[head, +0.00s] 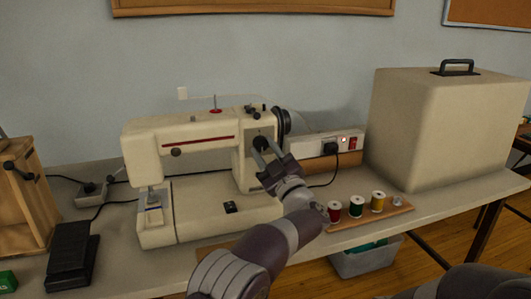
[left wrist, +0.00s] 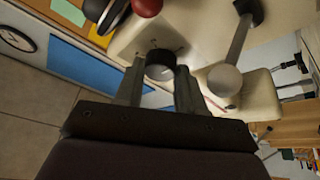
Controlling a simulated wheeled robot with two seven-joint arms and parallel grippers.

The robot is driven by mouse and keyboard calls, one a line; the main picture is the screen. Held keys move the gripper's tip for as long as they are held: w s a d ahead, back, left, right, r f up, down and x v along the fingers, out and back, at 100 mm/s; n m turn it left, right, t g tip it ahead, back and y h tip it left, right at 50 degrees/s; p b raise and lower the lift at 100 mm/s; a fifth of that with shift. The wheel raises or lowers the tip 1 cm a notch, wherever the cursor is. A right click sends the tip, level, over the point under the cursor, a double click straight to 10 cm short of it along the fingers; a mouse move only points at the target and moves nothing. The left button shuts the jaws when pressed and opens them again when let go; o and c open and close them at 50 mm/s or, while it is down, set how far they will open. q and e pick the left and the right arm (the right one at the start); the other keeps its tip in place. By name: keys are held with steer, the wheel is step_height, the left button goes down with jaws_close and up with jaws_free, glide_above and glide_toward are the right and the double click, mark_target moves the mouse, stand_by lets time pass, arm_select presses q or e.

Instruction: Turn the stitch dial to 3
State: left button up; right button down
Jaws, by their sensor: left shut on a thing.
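The cream sewing machine (head: 180,135) stands on the table, left of centre in the head view. Its black stitch dial (head: 259,141) is on the front of the right-hand column. My left gripper (head: 263,148) reaches up to the dial from the lower right and is shut on it. In the left wrist view the dial (left wrist: 160,63) sits between the two fingers (left wrist: 160,75). The dial's numbers and pointer are too small to read. My right gripper is out of view.
Red, green and yellow thread spools (head: 356,206) stand on a wooden strip along the front edge. A black foot pedal (head: 73,262) lies at the left.

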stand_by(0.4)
arm_select(q)
steer(key=o, duration=1)
steer(key=shift+o, duration=0.2)
steer(key=p+v, duration=0.1)
steer(key=v, duration=1.1)
steer(key=shift+s+d+f, duration=0.15)
steer(key=shift+s+d, duration=0.05)
steer(key=shift+s, duration=0.05)
